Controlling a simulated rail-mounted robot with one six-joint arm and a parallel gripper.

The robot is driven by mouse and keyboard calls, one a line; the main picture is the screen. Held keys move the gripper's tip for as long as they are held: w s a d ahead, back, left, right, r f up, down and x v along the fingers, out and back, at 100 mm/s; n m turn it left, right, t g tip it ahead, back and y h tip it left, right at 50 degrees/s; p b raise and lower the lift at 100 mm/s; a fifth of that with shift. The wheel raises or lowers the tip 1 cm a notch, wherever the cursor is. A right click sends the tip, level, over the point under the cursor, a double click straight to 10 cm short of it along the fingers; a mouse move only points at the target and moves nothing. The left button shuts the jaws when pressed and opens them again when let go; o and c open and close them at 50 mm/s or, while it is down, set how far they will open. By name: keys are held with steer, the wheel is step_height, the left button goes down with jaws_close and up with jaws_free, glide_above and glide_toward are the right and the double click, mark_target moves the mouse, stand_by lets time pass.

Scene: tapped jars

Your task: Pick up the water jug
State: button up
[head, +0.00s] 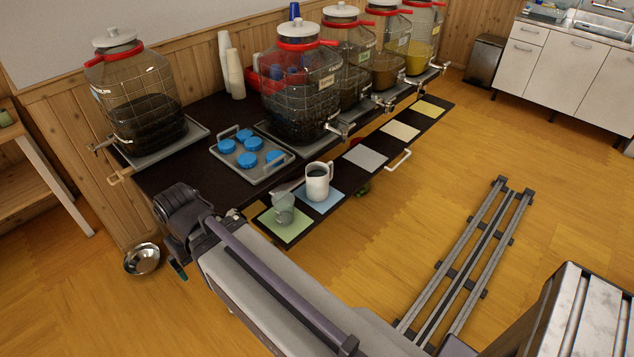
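Two jugs stand near the front edge of the dark table. A translucent grey jug (283,208) stands on a green mat (290,233). A white jug (318,182) with a handle and dark contents stands on a light blue mat (333,203). I cannot read a label telling which holds water. My arm reaches across the foreground, with its wrist left of both jugs, near the table's left front corner. My gripper (178,268) shows only as a small dark part below the wrist, apart from both jugs; its fingers are mostly hidden.
Large tapped jars with red collars, such as the left jar (140,108), line the back. A grey tray (224,152) holds several blue lids. Stacked cups (235,75) stand behind. A metal bowl (142,259) is on the floor. More mats extend right, including an empty grey mat (366,158).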

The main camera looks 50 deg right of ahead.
steer(key=c, duration=1.1)
